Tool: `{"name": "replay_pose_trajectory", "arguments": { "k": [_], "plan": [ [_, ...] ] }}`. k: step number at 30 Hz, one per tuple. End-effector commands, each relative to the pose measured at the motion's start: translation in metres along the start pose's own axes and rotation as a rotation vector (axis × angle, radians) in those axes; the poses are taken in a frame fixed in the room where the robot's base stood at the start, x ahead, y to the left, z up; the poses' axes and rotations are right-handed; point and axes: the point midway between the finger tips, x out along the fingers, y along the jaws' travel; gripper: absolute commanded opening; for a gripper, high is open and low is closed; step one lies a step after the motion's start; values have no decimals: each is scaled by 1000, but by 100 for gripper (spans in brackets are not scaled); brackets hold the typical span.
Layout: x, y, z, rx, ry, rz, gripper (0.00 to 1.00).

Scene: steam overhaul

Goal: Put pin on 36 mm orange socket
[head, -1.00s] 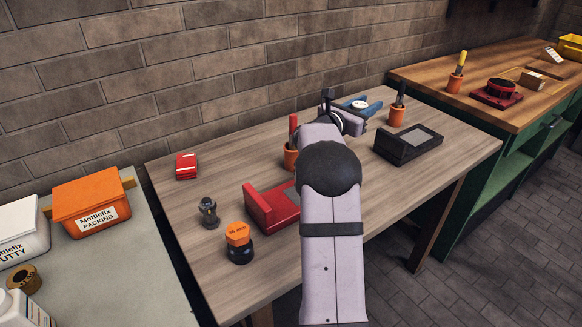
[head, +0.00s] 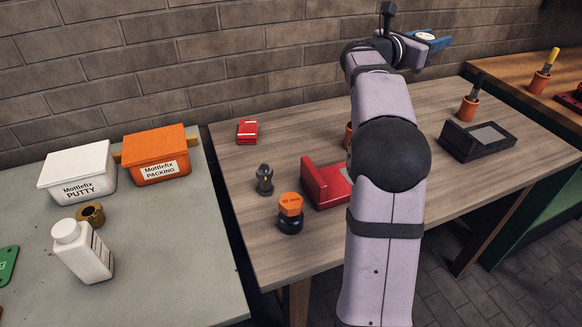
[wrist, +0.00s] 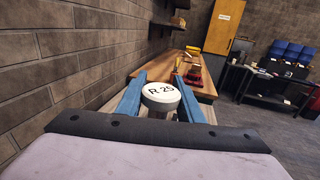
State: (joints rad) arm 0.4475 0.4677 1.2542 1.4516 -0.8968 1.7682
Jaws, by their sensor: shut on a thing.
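My gripper (wrist: 160,95) is shut on a round white-topped piece marked R-25 (wrist: 160,91), its two blue fingers on either side. This may be the pin; its lower part is hidden. In the head view my gripper (head: 428,40) is raised at the back, against the brick wall and above the wooden table. The orange socket (head: 290,204), an orange cap on a dark round base, stands upright near the table's front left. Its small label seems to read 36 mm. My gripper is far behind it, to the right and higher.
A dark upright fitting (head: 264,180) and a red block-shaped stand (head: 322,184) are close to the socket. A red box (head: 247,131) lies behind. A black tray (head: 478,140) and an orange pot (head: 468,109) stand right. Tubs and a bottle (head: 82,250) occupy the grey bench.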

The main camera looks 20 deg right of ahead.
Motion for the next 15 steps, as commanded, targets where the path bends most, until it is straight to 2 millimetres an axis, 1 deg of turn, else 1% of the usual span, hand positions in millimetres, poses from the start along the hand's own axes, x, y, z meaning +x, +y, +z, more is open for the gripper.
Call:
{"name": "replay_pose_trajectory", "arguments": {
  "k": [1,5,8,9,11,12,14,15],
  "plan": [
    [-15,8,4,5,-4,14,0],
    [-55,25,8,8,-2,44,0],
    [-97,38,11,10,-1,75,0],
    [-116,43,12,11,0,89,0],
    [-144,47,13,12,2,110,0],
    [-163,49,13,12,3,123,0],
    [-191,50,14,14,4,145,0],
    [-210,50,14,14,4,159,0]
  ]
}}
